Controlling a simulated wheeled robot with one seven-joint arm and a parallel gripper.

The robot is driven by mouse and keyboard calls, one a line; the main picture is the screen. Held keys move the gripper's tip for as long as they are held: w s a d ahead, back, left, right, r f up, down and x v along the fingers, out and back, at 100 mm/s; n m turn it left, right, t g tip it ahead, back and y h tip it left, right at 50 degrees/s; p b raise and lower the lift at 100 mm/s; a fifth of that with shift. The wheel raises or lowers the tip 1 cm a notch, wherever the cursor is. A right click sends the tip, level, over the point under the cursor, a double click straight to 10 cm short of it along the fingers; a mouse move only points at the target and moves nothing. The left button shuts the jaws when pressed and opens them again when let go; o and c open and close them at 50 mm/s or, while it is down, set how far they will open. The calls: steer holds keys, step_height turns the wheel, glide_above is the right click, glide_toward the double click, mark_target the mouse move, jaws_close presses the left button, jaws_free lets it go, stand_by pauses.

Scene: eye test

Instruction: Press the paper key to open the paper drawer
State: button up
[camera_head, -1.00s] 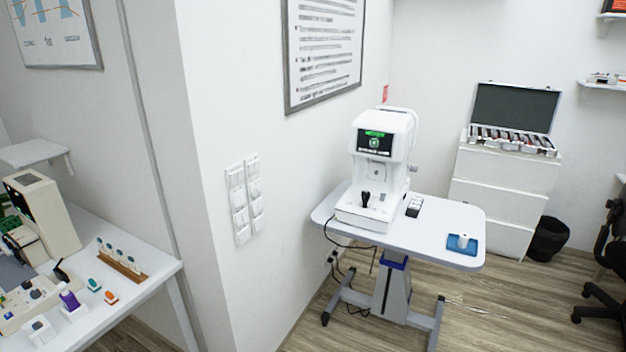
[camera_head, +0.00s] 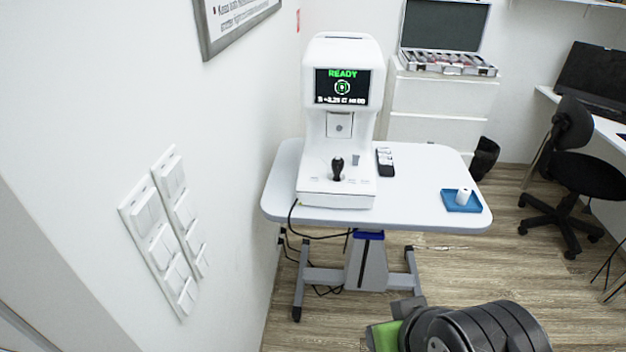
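The white eye-test machine (camera_head: 341,120) stands upright on the light grey table (camera_head: 415,200). Its screen (camera_head: 342,87) is lit and reads READY in green. A black joystick (camera_head: 337,168) stands on its base (camera_head: 325,199). Small marks show on the base beside the joystick, but they are too small to tell which is the paper key. I cannot make out the paper drawer. My arm's dark links show at the bottom right, with grey and green parts at their left end, apart from the table. The gripper's fingers cannot be made out clearly there.
A black remote-like keypad (camera_head: 385,162) lies right of the machine. A blue tray (camera_head: 460,206) with a white roll (camera_head: 463,195) is at the table's right. Wall switches (camera_head: 165,235) are on the left; a black chair (camera_head: 575,165) stands right. Floor before the table is partly clear.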

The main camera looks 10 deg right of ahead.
steer(key=shift+s+d, duration=0.2)
steer(key=shift+s, duration=0.15)
steer(key=shift+c, duration=0.4)
steer(key=shift+w, duration=0.1)
jaws_close()
stand_by(0.9)
